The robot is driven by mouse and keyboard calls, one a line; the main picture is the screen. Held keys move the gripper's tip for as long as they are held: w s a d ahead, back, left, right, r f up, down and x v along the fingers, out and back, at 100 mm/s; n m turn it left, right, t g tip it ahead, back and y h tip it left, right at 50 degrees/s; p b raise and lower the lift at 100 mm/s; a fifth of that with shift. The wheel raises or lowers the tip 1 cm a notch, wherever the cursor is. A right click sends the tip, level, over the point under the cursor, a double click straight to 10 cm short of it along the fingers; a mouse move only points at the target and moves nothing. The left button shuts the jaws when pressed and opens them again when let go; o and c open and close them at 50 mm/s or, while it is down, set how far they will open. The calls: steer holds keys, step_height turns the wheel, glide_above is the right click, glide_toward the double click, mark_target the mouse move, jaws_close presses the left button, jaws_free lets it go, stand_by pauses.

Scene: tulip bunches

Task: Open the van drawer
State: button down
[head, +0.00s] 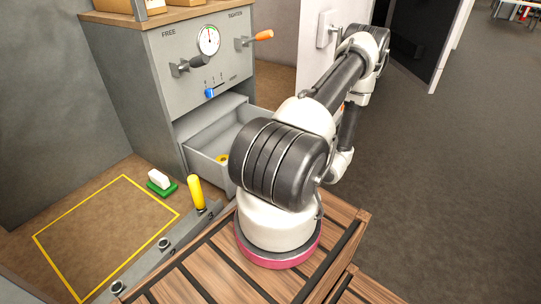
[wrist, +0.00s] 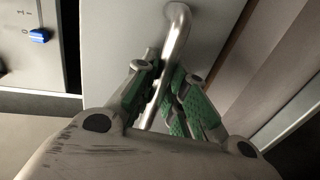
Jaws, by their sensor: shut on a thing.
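The van drawer (head: 208,152) is a grey drawer low in the grey cabinet (head: 160,95), pulled part way out, so its inside shows in the head view. A small yellow ring (head: 222,159) lies in it. In the wrist view a grey front panel (wrist: 112,45) bears a bent metal bar handle (wrist: 178,28). My gripper (wrist: 161,86), with green finger pads, is shut on this handle, one finger on each side. In the head view my arm hides the gripper, the handle and the drawer's right part.
Open floor (head: 440,170) lies to the right.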

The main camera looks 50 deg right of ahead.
steer(key=c, duration=1.5)
jaws_free()
steer(key=shift+o, duration=0.2)
steer(key=v, duration=1.2)
